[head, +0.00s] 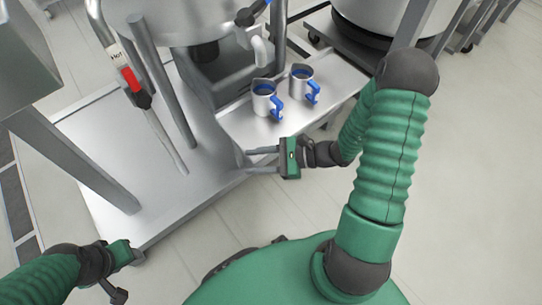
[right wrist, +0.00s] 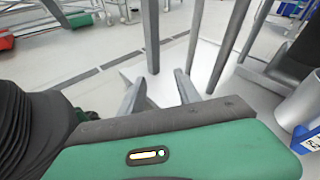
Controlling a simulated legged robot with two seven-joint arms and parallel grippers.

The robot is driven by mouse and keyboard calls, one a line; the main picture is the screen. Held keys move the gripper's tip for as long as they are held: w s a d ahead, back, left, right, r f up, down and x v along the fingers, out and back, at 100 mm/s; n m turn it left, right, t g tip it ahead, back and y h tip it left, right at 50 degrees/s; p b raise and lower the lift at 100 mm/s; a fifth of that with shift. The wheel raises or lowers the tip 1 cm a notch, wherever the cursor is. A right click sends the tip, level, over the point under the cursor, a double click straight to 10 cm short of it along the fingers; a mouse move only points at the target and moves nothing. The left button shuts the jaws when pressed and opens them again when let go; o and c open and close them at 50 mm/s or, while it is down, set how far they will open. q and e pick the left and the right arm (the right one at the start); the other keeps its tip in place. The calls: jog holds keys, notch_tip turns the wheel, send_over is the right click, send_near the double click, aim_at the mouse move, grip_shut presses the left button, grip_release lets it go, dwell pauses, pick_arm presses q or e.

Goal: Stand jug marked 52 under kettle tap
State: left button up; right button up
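Two steel jugs with blue handles, a nearer jug (head: 262,101) and a farther jug (head: 300,78), stand upright on the steel shelf (head: 240,128). Their marks are too small to read in the head view. A jug (right wrist: 297,108) also shows at the right edge of the right wrist view, its label partly cut off. The kettle (head: 170,12) is at the top, with its tap (head: 259,48) behind the jugs. My right gripper (head: 247,159) is open and empty, in front of the nearer jug, fingers pointing left. My left gripper (head: 122,272) is at lower left, its fingers unclear.
Steel posts (head: 160,85) rise from the low platform (head: 110,205) at left. Another large pot (head: 395,15) is at the top right. The floor (head: 460,170) at right is clear.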

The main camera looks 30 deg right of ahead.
jog(key=s+a+f+n+g+h, duration=0.2)
jog(key=s+a+n+g+h, duration=0.3)
jog(key=s+n+g, duration=0.65)
jog(key=w+d+r+n+t+h, duration=0.3)
jog(key=w+r+n+t+h, duration=0.1)
jog(key=n, duration=0.7)
jog(key=r+t+h, duration=0.1)
jog(key=h, duration=0.1)
jog(key=shift+w+d+n+h, duration=0.3)
jog(key=shift+w+n, duration=0.05)
jog(key=shift+w, duration=0.05)
jog(key=shift+a, duration=0.15)
